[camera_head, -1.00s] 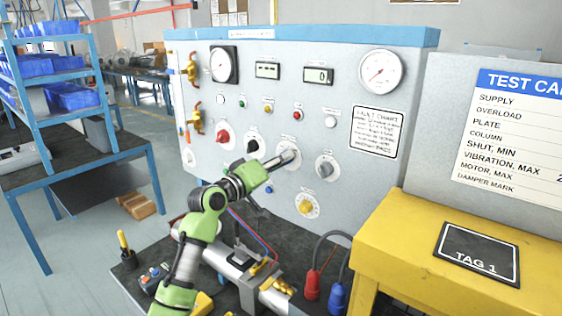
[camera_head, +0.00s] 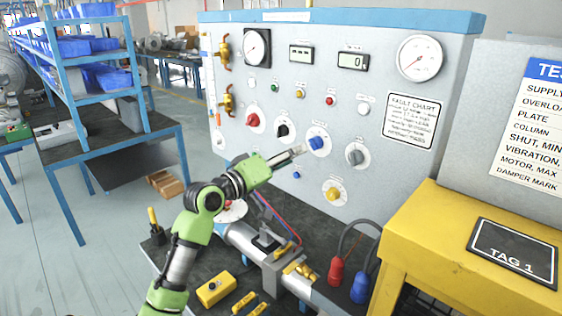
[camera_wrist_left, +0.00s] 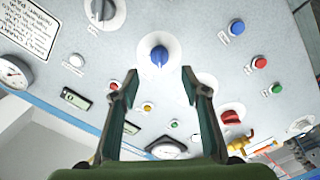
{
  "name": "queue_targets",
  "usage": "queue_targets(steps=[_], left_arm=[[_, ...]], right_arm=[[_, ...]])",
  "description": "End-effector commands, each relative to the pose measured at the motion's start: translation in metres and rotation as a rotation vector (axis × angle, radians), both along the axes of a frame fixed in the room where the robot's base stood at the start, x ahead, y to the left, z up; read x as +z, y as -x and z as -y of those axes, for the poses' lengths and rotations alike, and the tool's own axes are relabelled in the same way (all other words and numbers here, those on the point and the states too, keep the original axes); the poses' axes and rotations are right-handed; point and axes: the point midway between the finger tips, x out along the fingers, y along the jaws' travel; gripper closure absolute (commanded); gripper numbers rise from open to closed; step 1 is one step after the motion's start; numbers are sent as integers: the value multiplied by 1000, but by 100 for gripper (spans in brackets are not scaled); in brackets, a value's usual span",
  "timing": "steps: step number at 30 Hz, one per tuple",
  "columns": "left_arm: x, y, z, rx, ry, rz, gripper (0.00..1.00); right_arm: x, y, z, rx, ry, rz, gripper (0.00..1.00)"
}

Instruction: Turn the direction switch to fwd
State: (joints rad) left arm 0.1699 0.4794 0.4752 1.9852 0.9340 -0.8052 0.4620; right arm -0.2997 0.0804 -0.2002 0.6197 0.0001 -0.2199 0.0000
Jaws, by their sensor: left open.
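The upright grey panel (camera_head: 255,185) carries a row of knobs: red (camera_head: 253,120), black (camera_head: 282,131), blue (camera_head: 317,143) and grey (camera_head: 355,157), with a yellow knob (camera_head: 333,194) below. Their labels are too small to read, so I cannot tell which one is the direction switch. My left gripper (camera_head: 299,151) is open and empty, just left of and below the blue knob. In the left wrist view the blue knob (camera_wrist_left: 159,56) lies ahead, between and beyond the open fingertips (camera_wrist_left: 158,73), apart from them. The black knob is mostly hidden behind a finger there. My right gripper is out of view.
Small buttons, gauges and displays surround the knobs. A yellow stand (camera_head: 425,222) with a TAG 1 plate projects at the right. Below the arm, the dark bench holds a metal cylinder (camera_head: 245,240), red (camera_head: 336,271) and blue (camera_head: 361,287) plugs, and a yellow box (camera_head: 216,289).

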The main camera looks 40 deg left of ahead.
Motion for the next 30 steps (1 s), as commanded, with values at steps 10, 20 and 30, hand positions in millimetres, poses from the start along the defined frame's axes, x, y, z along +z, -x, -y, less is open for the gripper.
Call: queue_targets(steps=[10, 20, 30], left_arm=[[-1, 36, -3, -1, 1, -2, 58], [0, 37, -3, -1, 0, -1, 58], [0, 37, -3, -1, 0, -1, 58]], right_arm=[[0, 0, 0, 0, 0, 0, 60], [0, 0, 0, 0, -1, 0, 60], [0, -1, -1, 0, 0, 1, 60]])
